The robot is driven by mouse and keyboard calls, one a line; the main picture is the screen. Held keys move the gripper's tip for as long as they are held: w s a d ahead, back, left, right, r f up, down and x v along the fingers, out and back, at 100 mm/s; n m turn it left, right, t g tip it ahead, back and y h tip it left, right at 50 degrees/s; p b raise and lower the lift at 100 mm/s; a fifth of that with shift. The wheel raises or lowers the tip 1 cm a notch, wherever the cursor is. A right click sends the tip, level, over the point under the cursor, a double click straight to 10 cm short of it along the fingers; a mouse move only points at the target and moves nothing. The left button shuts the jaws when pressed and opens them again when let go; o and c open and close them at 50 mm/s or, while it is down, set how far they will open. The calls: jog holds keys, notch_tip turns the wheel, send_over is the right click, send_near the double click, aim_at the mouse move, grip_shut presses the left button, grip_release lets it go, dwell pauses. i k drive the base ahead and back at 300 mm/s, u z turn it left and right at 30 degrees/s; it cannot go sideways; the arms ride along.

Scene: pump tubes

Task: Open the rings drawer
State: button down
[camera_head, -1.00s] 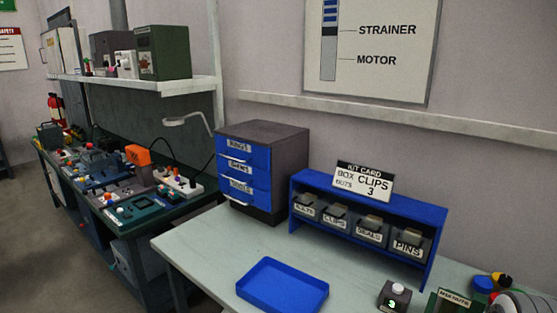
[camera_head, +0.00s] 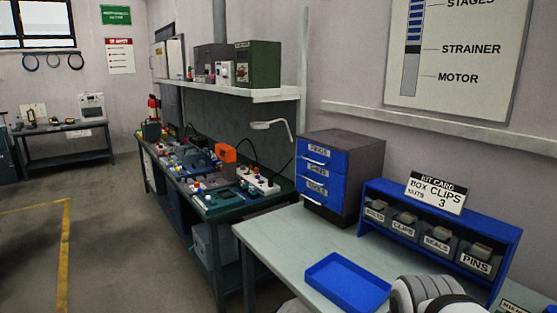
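The rings drawer (camera_head: 324,158) is the top blue drawer of a small dark cabinet (camera_head: 360,144) at the back left of the pale bench. Its label appears to read RINGS, and a light handle runs along its front. It looks closed, flush with the two blue drawers below it. A rounded white and black part at the bottom edge appears to belong to my arm. My gripper's fingers do not show.
A blue tray (camera_head: 348,283) lies on the bench (camera_head: 290,236) in front of the cabinet. A blue rack (camera_head: 490,224) with labelled bins and a kit card (camera_head: 437,193) stands to the right. A cluttered green workbench (camera_head: 222,212) is on the left, with open floor (camera_head: 120,240) beyond.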

aim_at(323, 155)
jog(key=u, duration=1.05)
jog(key=k, duration=0.7)
jog(key=z, duration=0.95)
jog(key=i, duration=1)
jog(key=u, duration=2.05)
jog(key=i, duration=1.55)
